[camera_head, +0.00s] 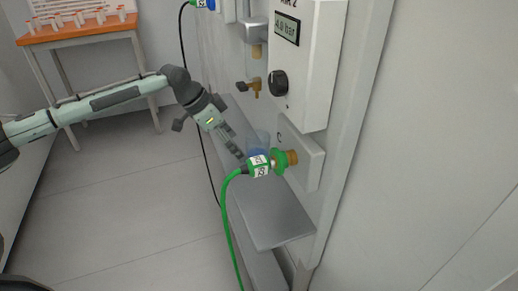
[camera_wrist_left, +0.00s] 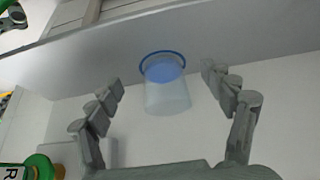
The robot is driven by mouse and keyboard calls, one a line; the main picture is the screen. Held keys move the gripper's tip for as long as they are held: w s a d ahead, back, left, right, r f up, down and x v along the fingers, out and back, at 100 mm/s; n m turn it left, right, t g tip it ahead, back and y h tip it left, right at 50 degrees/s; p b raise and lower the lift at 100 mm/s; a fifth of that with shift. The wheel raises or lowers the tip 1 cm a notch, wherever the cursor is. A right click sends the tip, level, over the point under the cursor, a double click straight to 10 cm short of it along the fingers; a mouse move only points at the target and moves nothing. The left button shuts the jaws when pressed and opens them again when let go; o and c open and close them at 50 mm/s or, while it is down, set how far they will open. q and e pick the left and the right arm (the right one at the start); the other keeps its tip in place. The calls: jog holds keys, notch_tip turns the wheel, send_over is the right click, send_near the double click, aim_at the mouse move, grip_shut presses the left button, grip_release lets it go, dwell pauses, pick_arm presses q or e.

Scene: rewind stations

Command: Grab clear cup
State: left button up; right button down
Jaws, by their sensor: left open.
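The left wrist view shows the cup (camera_wrist_left: 167,92) with a blue rim, in the middle of the picture. My left gripper (camera_head: 236,140) is open just left of the cup. In the left wrist view its fingers (camera_wrist_left: 163,76) appear on either side of the cup, with visible gaps and no contact. My right gripper is not in view.
A green hose (camera_head: 225,220) with a labelled green connector (camera_head: 281,161) plugs into the wall plate beside the cup. A pressure panel (camera_head: 307,60) with a black knob is above. An orange-topped table (camera_head: 80,33) stands at the back left. The floor between is clear.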

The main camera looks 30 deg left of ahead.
aim_at(258, 146)
pick_arm(q)
jog(key=shift+w+d, duration=0.75)
jog(key=shift+w, duration=0.1)
jog(key=shift+w+d+r, duration=0.1)
jog(key=shift+w+d, duration=0.85)
jog(key=shift+w, duration=0.05)
jog(key=shift+x, duration=1.2)
jog(key=shift+w+f, duration=0.1)
jog(key=shift+f, duration=0.25)
jog(key=c, duration=1.4)
jog(key=shift+r, duration=0.15)
